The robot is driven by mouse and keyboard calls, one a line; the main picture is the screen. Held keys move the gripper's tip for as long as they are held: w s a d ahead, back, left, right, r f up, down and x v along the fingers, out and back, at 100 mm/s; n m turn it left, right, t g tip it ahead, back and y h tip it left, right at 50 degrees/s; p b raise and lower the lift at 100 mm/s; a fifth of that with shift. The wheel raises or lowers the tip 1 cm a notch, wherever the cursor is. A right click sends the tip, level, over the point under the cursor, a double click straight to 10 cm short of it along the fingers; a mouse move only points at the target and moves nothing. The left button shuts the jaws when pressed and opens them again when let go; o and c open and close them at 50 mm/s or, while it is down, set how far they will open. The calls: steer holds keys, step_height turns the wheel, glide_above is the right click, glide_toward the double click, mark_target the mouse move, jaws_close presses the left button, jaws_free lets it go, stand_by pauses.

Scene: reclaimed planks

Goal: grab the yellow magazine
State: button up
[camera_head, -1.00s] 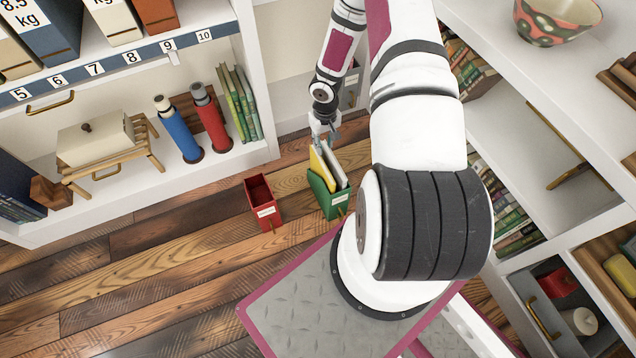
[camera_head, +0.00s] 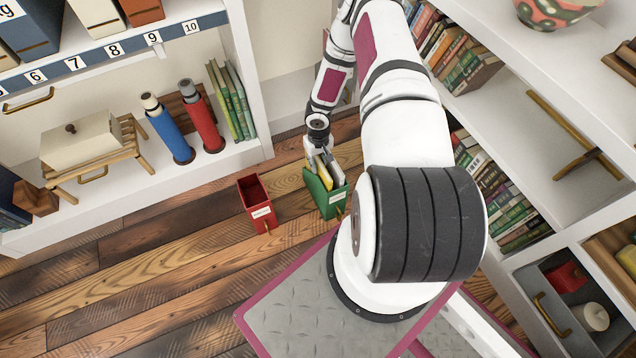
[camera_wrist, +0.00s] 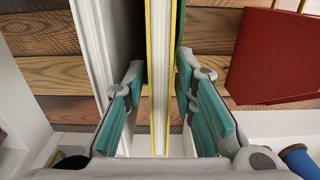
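The yellow magazine (camera_wrist: 161,75) stands on edge in the green holder (camera_head: 327,203) on the floor. In the wrist view I see its pale page edge with yellow covers on both sides. A white magazine (camera_wrist: 92,55) stands beside it on the left. My gripper (camera_wrist: 160,85) is open, with one teal-padded finger on each side of the yellow magazine. The left finger is between the two magazines, with a dark gap to the yellow one; the right finger is very close to it. In the head view my gripper (camera_head: 320,163) is low over the holder and partly hides the magazines.
A red holder (camera_head: 258,204) stands on the plank floor left of the green one; it also shows in the wrist view (camera_wrist: 272,55). A white shelf (camera_head: 205,165) with flasks and books is at left. Bookshelves (camera_head: 520,130) flank the right. Floor at front left is clear.

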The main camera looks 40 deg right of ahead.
steer(key=shift+f, duration=0.3)
steer(key=shift+c, duration=0.6)
jaws_close()
steer(key=shift+r, duration=0.1)
